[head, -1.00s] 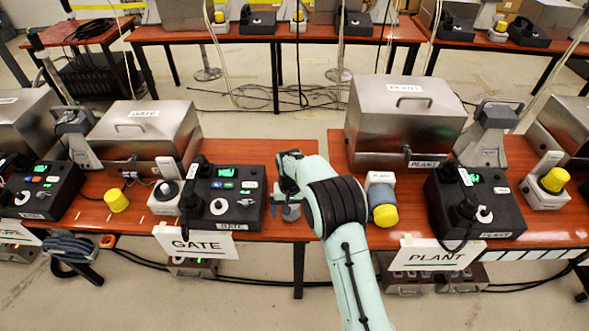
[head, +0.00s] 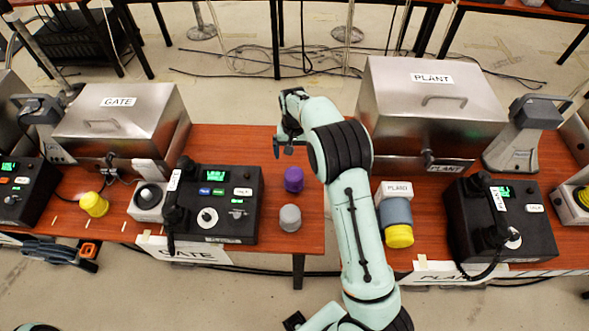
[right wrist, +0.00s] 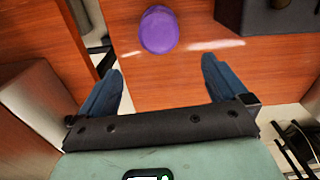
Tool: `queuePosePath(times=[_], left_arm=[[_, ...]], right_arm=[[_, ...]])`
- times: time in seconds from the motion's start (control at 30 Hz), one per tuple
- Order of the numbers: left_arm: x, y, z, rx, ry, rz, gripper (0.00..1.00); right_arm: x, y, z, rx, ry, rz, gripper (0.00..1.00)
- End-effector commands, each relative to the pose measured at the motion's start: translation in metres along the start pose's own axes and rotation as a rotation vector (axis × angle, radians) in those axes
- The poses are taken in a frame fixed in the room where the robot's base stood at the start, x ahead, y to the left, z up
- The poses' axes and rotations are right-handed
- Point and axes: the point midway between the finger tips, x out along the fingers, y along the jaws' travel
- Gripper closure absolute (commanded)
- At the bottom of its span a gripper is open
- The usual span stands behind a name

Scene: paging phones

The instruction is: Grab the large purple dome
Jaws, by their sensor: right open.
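The large purple dome (head: 293,179) stands on the wooden table of the GATE station, to the right of its black phone panel. My right gripper (head: 283,150) is above and behind the dome in the head view, apart from it. In the right wrist view my right gripper (right wrist: 163,66) is open and empty, with its two blue fingers spread. The purple dome (right wrist: 158,31) lies beyond the fingertips there, roughly between their lines. My left gripper does not show.
A grey dome (head: 290,217) stands just in front of the purple one. The black GATE phone panel (head: 238,180) is close on the left. A gap separates this table from the PLANT table, with its steel box (head: 430,110) and a grey-blue cylinder with yellow end (head: 397,218).

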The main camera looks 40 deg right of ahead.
Motion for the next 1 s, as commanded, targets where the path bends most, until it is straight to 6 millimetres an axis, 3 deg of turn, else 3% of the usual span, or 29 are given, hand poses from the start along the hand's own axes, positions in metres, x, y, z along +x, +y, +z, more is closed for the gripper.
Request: queuePosePath(times=[0.4, 0.63, 1.0], left_arm=[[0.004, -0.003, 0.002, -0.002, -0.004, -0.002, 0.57], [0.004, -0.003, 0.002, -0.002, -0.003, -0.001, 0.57], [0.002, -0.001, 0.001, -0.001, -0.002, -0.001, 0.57]], right_arm=[[0.071, 0.001, 0.002, 0.000, -0.004, 0.002, 0.00], [0.087, 0.000, 0.004, 0.000, -0.004, 0.001, 0.00], [0.131, 0.000, 0.011, 0.000, -0.002, 0.002, 0.00]])
